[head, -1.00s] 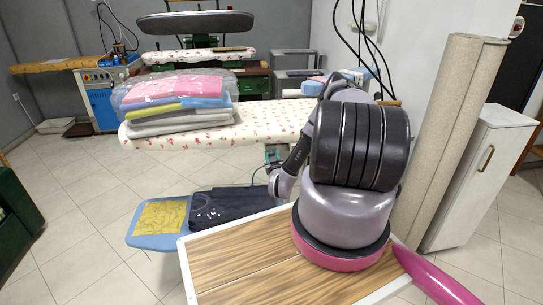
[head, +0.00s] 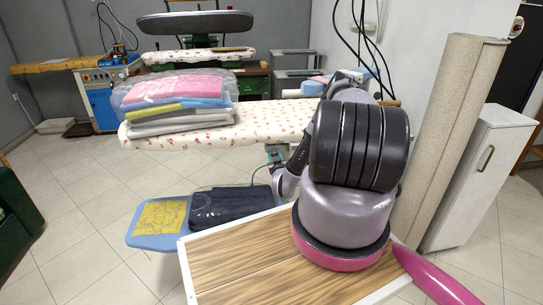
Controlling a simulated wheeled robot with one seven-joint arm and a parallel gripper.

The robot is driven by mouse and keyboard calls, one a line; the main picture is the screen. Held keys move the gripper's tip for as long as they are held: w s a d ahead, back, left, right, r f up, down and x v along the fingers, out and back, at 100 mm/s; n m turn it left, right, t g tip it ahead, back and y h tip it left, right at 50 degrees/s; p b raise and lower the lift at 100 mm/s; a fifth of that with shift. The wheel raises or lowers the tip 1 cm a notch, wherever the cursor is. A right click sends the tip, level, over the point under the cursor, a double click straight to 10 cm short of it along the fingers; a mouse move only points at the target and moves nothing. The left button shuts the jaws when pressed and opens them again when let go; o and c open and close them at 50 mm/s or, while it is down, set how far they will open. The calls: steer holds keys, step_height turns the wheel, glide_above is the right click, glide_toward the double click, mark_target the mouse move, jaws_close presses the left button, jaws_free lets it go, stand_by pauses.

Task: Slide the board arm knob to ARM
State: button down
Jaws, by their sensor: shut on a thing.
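The flowered ironing board (head: 180,143) stretches across the middle of the head view, beyond my arm. A small teal and grey fitting (head: 274,154) shows under its edge, just left of my arm; it is too small to tell whether it is the arm knob or which setting it is at. My arm's large dark and silver links cover the right part of the board. My gripper is hidden behind them, so its jaws and anything between them do not show.
A bagged stack of folded laundry (head: 178,103) lies on the board's left end. A blue lower board (head: 150,240) carries yellow and dark cloths. A wood-topped table (head: 240,265) is in front. A beige roll (head: 450,130) and white cabinet (head: 480,185) stand right. Tiled floor is clear at left.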

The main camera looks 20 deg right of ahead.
steer(key=shift+s+d, duration=0.3)
steer(key=shift+d, duration=0.55)
steer(key=c, duration=0.5)
jaws_free()
steer(key=v, duration=1)
steer(key=shift+s, duration=0.4)
steer(key=shift+a, duration=0.1)
